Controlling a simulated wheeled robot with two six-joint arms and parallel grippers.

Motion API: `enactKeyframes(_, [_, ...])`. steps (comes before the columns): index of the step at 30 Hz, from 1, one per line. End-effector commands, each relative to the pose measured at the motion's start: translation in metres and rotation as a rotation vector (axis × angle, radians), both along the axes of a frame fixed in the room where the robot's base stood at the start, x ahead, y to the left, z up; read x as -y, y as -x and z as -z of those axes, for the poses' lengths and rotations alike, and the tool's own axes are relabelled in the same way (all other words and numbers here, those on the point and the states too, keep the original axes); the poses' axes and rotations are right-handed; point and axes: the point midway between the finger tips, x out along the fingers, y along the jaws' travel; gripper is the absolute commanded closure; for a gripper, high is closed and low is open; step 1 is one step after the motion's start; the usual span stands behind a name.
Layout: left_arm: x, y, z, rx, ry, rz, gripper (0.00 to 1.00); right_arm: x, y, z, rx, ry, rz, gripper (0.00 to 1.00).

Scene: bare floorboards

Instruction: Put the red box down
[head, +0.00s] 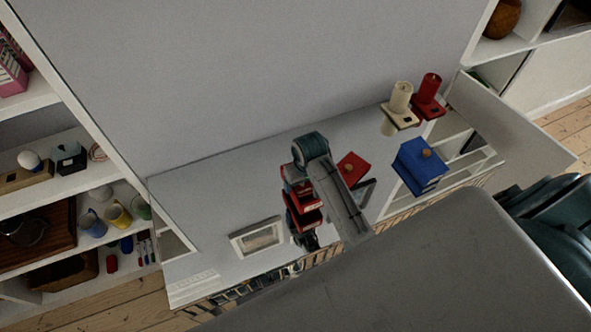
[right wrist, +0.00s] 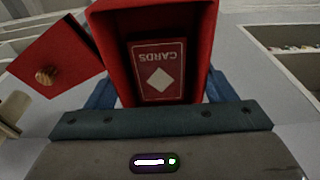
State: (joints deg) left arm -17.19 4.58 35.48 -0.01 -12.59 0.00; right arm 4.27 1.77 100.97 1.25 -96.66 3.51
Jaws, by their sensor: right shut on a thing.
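The red box (head: 304,217) is in my right gripper (right wrist: 158,92), above or on the white top of a low cabinet. I cannot tell whether it touches that top. In the right wrist view the box (right wrist: 207,40) is open towards the camera, with a red deck of cards (right wrist: 158,72) inside. The blue fingers are shut on its two sides. A red lid with a round wooden knob (head: 353,167) lies apart from it; it also shows in the right wrist view (right wrist: 62,52). My left gripper is not in view.
Shelves stand left and right.

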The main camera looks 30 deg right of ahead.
Motion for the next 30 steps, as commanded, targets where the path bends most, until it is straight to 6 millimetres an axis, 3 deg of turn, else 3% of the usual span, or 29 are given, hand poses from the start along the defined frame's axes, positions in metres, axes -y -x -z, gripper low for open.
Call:
enactKeyframes(4, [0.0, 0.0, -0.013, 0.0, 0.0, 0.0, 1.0, -0.003, -0.03, -0.001, 0.0, -0.001, 0.0, 0.47])
enactKeyframes(13, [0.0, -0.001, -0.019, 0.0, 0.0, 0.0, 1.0, -0.006, -0.053, 0.003, 0.0, 0.0, 0.0, 0.47])
enactKeyframes(21, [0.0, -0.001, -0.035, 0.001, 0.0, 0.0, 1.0, -0.005, -0.051, 0.035, -0.002, 0.0, 0.0, 0.47])
enactKeyframes(30, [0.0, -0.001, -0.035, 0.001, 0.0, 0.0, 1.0, -0.005, -0.051, 0.04, 0.001, 0.0, 0.0, 0.47])
